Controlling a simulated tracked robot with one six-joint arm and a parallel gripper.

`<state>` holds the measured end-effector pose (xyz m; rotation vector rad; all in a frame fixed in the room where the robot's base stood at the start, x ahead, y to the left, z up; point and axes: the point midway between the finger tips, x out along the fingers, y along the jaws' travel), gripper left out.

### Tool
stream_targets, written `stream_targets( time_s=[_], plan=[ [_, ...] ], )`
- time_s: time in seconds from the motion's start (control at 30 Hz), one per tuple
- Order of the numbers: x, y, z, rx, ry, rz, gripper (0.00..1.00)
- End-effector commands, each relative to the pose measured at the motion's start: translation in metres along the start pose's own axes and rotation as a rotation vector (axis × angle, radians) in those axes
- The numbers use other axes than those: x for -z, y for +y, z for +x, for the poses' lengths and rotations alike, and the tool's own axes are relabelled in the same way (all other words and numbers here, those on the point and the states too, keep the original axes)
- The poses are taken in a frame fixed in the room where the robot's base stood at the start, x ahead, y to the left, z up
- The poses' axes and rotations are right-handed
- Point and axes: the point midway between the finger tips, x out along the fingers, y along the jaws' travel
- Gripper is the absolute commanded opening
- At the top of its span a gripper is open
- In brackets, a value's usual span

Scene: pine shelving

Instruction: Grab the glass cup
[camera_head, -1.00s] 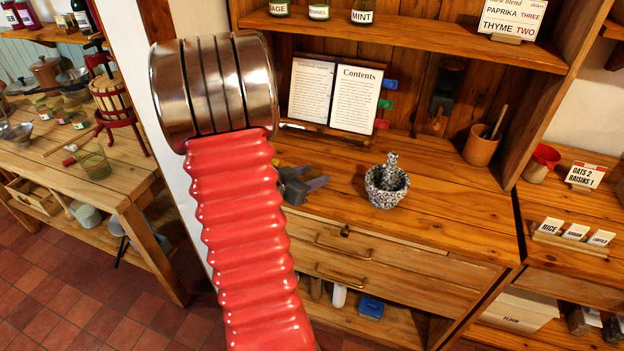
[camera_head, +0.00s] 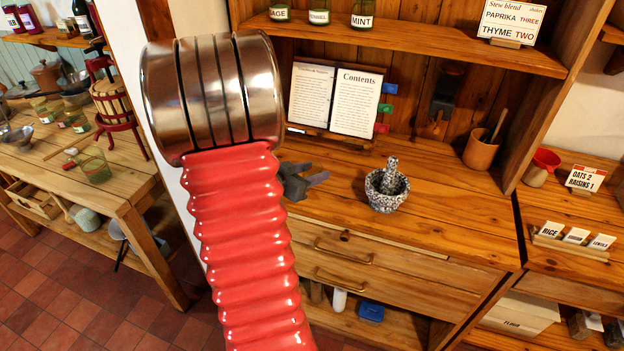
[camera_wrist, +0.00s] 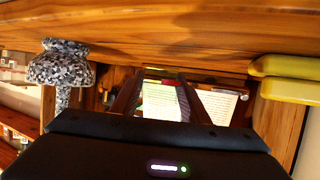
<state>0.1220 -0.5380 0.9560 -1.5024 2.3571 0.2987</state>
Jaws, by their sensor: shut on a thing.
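My gripper (camera_head: 306,181) shows in the head view as dark grey fingers just right of my red arm, over the counter's left part. The arm hides the rest of it. In the wrist view its dark body fills the bottom, and two dark bars like fingers stand apart in front of the book. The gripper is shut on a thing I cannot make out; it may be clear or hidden. A greenish glass cup (camera_head: 95,165) stands on the left table in the head view, well away from the gripper.
A speckled mortar with pestle (camera_head: 387,188) stands on the counter right of the gripper; it also shows in the wrist view (camera_wrist: 60,70). An open book (camera_head: 336,98) stands behind. Yellow objects (camera_wrist: 290,78) lie at the wrist view's right.

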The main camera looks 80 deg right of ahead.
Motion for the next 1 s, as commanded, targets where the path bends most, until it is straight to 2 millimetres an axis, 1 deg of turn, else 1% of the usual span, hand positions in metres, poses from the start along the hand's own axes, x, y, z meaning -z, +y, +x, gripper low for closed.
stream_targets(
  time_s=[0.03, 0.2, 0.43, 0.63, 1.0],
  plan=[
    [0.009, -0.001, -0.003, 0.001, 0.003, 0.005, 0.18],
    [0.033, -0.001, -0.013, 0.002, 0.003, 0.005, 0.18],
    [0.058, 0.000, -0.024, 0.001, 0.002, 0.002, 0.18],
    [0.066, 0.000, -0.028, 0.001, 0.001, 0.001, 0.18],
    [0.066, 0.000, -0.028, 0.001, 0.000, 0.000, 0.18]
  ],
)
